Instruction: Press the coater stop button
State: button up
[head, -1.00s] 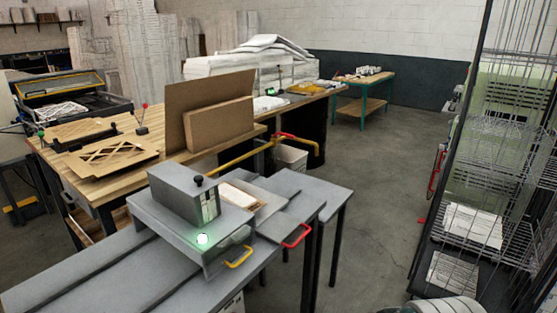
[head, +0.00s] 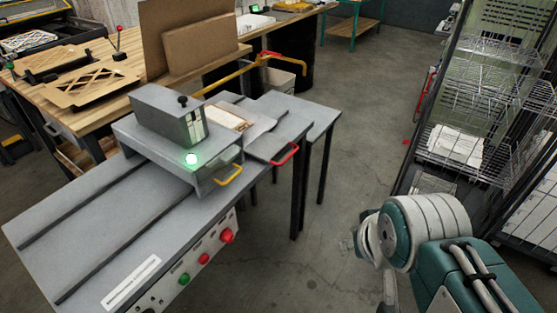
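The grey coater (head: 110,222) stands at the left and centre, with a box-shaped head and a lit green lamp (head: 192,159) on top. Its front panel carries a green button (head: 184,279), a small red button (head: 204,259) and a larger red button (head: 227,236) in a slanting row. The labels are too small to read, so I cannot tell which red one is the stop button. My arm shows at the lower right, apart from the panel. I cannot make out my gripper's fingers.
A yellow handle (head: 231,175) and a red handle (head: 285,155) stick out from the coater's near side. A wooden table (head: 105,95) with cardboard pieces stands behind. A wire rack (head: 480,90) is at the right. Open floor (head: 300,262) lies between coater and arm.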

aim_at(204, 259)
jog(key=u, duration=1.5)
